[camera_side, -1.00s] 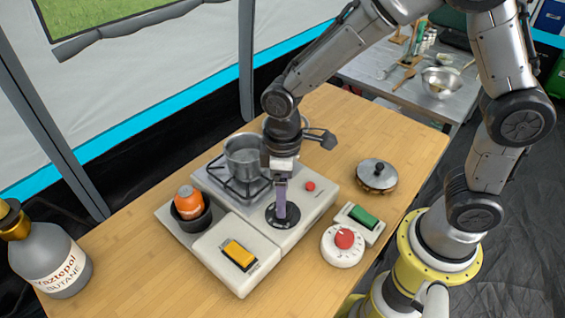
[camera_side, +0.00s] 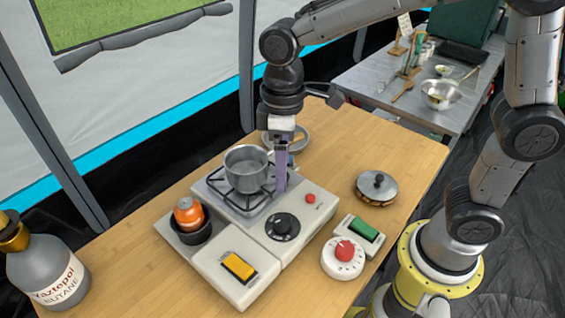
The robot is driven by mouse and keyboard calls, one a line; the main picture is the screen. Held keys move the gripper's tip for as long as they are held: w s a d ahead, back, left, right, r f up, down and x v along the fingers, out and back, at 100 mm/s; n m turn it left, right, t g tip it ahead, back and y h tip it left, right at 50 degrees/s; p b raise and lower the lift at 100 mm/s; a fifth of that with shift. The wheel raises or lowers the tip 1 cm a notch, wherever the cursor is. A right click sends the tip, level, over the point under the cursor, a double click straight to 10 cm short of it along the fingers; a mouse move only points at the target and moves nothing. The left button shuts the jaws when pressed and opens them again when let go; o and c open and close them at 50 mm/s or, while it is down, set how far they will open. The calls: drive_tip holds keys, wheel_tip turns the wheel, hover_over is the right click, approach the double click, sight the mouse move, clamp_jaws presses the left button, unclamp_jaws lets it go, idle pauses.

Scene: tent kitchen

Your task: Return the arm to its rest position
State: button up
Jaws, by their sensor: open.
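My gripper (camera_side: 282,172) hangs above the stove, pointing down, just right of the pot. Its purple finger is in view; the other finger is hidden from this side. It holds nothing that I can see. My arm arches in from the right. The grey pot (camera_side: 249,168) sits on the burner grate of the white stove (camera_side: 310,205). The stove's black knob (camera_side: 282,227) is uncovered in front of the gripper.
An orange canister (camera_side: 188,213) sits in the stove's left side. A yellow switch (camera_side: 238,266), a red-topped timer (camera_side: 343,259), a green switch (camera_side: 363,228) and a lidded pan (camera_side: 377,188) stand on the wooden table. A butane bottle (camera_side: 48,275) stands at left. A round dish (camera_side: 297,137) lies behind the gripper.

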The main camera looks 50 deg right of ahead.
drive_tip(key=s+d+r+m+t, duration=0.3)
drive_tip(key=s+d+r, duration=0.2)
drive_tip(key=d+r, duration=0.35)
drive_tip(key=s+d+f+m+t, duration=0.3)
drive_tip(key=s+d+m, duration=0.1)
drive_tip(key=s, duration=0.5)
drive_tip(key=shift+s+d, duration=0.3)
drive_tip(key=shift+d, duration=0.35)
idle(0.5)
